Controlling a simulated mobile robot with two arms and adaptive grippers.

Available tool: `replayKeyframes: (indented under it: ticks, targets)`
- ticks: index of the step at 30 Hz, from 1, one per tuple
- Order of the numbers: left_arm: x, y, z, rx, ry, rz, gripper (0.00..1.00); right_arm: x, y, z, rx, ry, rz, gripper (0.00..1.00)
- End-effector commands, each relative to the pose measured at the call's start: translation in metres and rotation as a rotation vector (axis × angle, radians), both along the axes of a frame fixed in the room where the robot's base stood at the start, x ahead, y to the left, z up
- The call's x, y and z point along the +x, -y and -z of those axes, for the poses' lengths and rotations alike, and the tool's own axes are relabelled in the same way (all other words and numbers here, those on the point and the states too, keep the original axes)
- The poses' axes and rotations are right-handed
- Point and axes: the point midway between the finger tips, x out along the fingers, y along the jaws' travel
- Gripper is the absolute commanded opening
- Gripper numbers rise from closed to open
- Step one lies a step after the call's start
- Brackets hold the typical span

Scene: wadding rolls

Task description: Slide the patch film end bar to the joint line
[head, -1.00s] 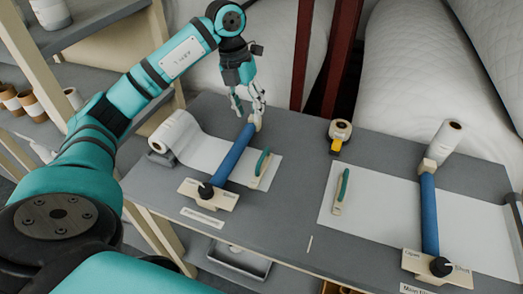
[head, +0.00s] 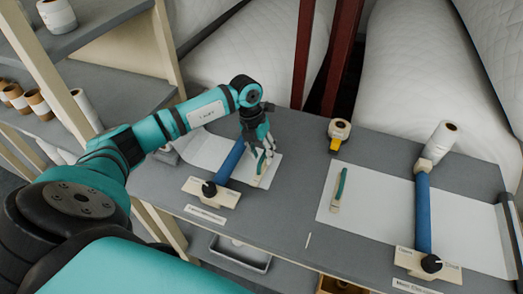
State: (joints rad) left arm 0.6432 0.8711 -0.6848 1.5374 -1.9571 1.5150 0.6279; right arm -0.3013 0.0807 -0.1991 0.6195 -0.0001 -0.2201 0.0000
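The left film sheet (head: 212,151) lies on the grey table, with a green-handled end bar (head: 260,170) across its right end. My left gripper (head: 264,155) is over the far end of this bar, fingers pointing down and apart. The fingers partly hide the bar; whether they touch it, I cannot tell. A short pale line (head: 308,240) on the table, between the two sheets, looks like the joint line. The right sheet (head: 375,213) has a similar green-handled bar (head: 340,188) near its left edge. My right gripper is not in view.
A blue roller (head: 231,161) with a knob block (head: 210,191) crosses the left sheet; another blue roller (head: 423,213) crosses the right one. A tape dispenser (head: 339,134) stands at the back middle. The table between the sheets is clear.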

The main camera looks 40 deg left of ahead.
Motion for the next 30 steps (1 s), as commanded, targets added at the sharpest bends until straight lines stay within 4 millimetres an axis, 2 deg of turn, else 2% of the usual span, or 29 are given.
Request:
replayKeyframes:
  ticks: [5,14,26,30]
  targets:
    - [0.0000,-0.0001,0.0003,0.000,0.000,0.000,0.36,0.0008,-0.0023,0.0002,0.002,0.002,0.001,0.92]
    - [-0.0001,-0.0003,0.0000,0.001,0.000,-0.001,0.00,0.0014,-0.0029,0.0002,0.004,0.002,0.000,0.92]
    - [0.0002,0.0000,-0.0004,0.000,0.000,0.000,0.00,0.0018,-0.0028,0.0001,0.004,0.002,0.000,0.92]
    - [0.0025,0.0091,-0.0001,-0.002,0.002,0.001,0.00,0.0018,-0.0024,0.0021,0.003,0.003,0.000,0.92]
